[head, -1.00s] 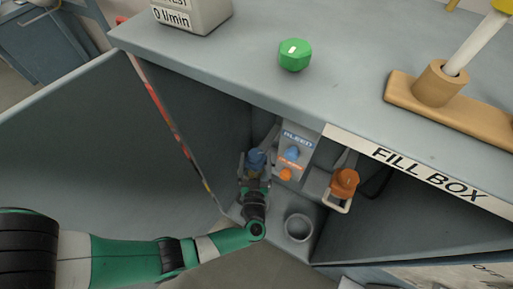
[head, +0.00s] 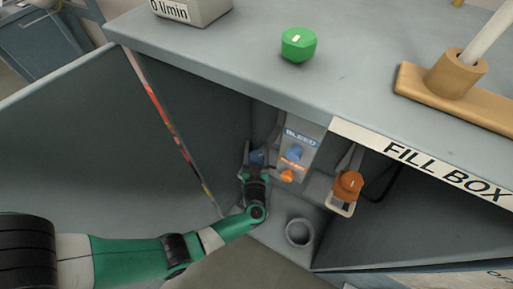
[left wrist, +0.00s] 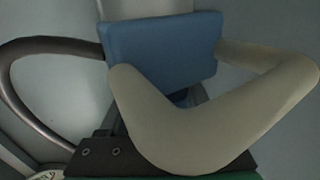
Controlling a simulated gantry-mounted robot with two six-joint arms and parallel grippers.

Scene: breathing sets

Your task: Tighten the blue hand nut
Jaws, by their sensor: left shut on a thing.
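The blue hand nut (head: 257,156) is inside the open fill box, left of the bleed panel. My left gripper (head: 256,162) is shut on it, with one finger on each side and the wrist below. In the left wrist view the nut (left wrist: 162,48) shows as a blue block in the upper middle. A pale bent bar (left wrist: 205,130) crosses in front of its lower part, and the dark gripper mount (left wrist: 100,153) lies below. The nut's thread and seat are hidden. My right gripper is not in view.
The bleed panel (head: 300,140) has a blue knob (head: 294,153) and an orange knob (head: 287,176). An orange hand nut (head: 347,185) with a pale yoke stands right. A grey cup (head: 299,232) is below. A green knob (head: 298,44) sits on the worktop (head: 220,55). The open door (head: 70,140) is left.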

